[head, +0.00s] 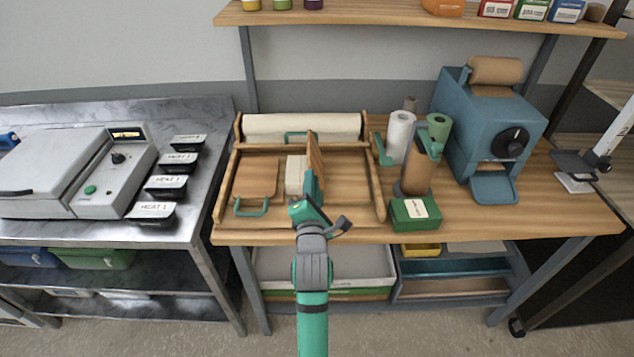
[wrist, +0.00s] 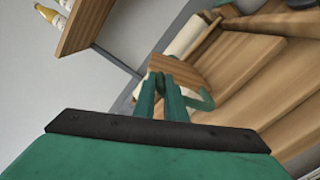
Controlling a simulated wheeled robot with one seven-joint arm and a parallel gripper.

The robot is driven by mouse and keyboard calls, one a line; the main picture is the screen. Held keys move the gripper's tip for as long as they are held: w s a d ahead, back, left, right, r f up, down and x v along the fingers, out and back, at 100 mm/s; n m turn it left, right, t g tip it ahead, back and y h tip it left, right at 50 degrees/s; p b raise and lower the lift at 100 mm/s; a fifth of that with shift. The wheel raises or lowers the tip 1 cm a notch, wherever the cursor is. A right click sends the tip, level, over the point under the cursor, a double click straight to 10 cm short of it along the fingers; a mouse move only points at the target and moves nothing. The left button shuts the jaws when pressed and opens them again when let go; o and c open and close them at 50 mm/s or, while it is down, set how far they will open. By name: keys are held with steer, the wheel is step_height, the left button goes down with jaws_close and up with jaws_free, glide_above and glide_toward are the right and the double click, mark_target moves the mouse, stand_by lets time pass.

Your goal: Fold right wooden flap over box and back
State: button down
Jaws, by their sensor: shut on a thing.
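The right wooden flap (head: 316,158) stands nearly upright in the wooden folding frame (head: 380,190), just right of the pale box (head: 294,176). My gripper (head: 311,187) is shut on the flap at its near edge. In the wrist view my two green fingers (wrist: 161,82) meet at the flap's edge (wrist: 183,72). Whether they hold its handle or the board itself is hard to tell. The left flap (head: 257,176) lies flat with its green handle (head: 251,209) towards me. The back flap's green handle (head: 294,134) shows behind the box. The raised flap hides part of the frame's right side.
A white paper roll (head: 302,126) lies along the frame's back. Right of the frame stand upright rolls (head: 401,135), a green box (head: 416,212) and a blue dispenser (head: 491,135). Black meat trays (head: 166,186) sit on the left steel counter. A shelf (head: 400,20) hangs above.

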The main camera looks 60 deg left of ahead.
steer(key=c, duration=1.8)
jaws_free()
steer(key=shift+d, duration=0.1)
steer(key=v, duration=1)
steer(key=shift+s+d, duration=0.2)
steer(key=shift+d, duration=0.05)
